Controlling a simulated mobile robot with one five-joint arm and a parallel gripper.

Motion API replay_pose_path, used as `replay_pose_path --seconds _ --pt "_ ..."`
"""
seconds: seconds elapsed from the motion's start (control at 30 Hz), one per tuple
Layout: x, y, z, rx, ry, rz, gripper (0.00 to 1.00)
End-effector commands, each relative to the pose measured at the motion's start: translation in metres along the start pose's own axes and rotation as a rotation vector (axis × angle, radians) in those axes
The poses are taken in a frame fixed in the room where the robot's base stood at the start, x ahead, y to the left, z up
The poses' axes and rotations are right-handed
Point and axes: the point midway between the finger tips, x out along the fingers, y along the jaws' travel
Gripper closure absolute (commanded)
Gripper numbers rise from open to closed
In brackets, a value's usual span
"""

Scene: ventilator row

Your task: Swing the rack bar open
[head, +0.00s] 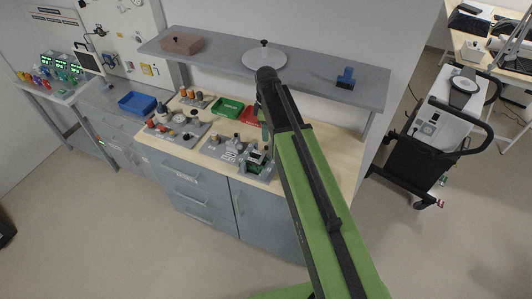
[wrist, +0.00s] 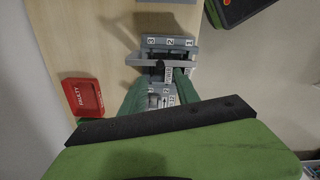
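The rack (wrist: 170,45) is a small grey fixture with slots numbered 3, 2 and 1, standing on the bench top. Its light grey bar (wrist: 150,62) lies across the numbered slots in the wrist view. My gripper (wrist: 162,80) has two green fingers, spread apart over the rack with the fingertips close to the bar. I cannot tell whether they touch it. In the head view my arm largely hides the gripper.
A red tray marked FAULTY (wrist: 82,97) lies beside the rack. A cart (head: 432,130) stands right, on open floor.

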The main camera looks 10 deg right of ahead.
Motion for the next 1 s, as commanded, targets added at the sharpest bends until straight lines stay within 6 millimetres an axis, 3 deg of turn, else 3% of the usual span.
replay_pose_path --seconds 0.03,0.3,0.67,1.0 --pt "0.022 0.000 0.000 0.000 0.000 0.000 0.62" --pt "0.071 0.000 -0.001 -0.001 0.000 0.000 0.62" --pt "0.076 -0.001 -0.001 -0.001 0.000 0.000 0.62" --pt "0.076 -0.001 -0.002 -0.002 0.000 -0.001 1.00"
